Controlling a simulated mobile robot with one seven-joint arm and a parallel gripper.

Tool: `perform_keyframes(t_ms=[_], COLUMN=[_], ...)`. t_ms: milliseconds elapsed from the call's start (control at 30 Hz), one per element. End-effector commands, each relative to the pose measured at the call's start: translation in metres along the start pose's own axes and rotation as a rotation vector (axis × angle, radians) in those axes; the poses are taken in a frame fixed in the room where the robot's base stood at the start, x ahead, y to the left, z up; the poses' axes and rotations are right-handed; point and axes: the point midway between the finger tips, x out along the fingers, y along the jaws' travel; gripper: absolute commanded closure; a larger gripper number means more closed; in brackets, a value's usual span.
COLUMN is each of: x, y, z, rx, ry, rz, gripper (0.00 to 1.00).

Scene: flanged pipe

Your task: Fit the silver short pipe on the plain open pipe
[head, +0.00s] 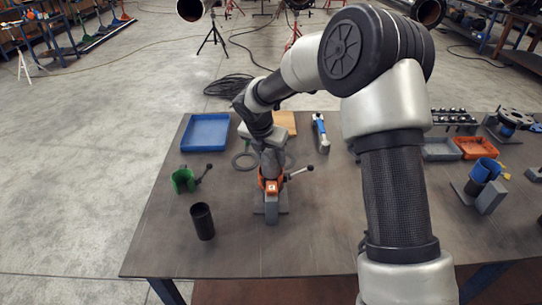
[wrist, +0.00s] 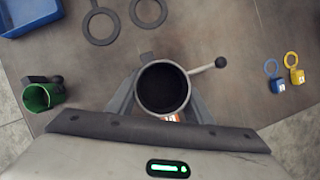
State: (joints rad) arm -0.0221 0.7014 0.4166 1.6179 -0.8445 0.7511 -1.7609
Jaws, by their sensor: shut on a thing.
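The silver short pipe (wrist: 139,90) shows end-on in the wrist view as a grey ring with a dark bore. My gripper (wrist: 162,98) is shut on it, one finger at each side. In the head view my gripper (head: 270,162) is low over an orange fitting (head: 271,187) on a grey stand (head: 271,210). A lever with a dark ball (head: 310,168) sticks out to the right there. The plain open pipe cannot be made out clearly; the contact below the held pipe is hidden, so I cannot tell whether it is seated.
A black tube (head: 203,222) stands upright front left. A blue pipe (head: 486,168) is on the right.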

Motion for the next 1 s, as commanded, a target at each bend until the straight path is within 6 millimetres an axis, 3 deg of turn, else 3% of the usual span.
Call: perform_keyframes(t_ms=[667,700,800,1000], x=[0.0071,0.0071,0.0072,0.0075], y=[0.0004,0.0004,0.0003,0.0001], z=[-0.0028,-0.0028,-0.0028,-0.0031], rx=[0.000,0.000,0.000,0.000], ry=[-0.001,-0.001,-0.001,0.000], rz=[0.001,0.001,0.001,0.000], gripper=[0.87,0.52,0.35,0.32])
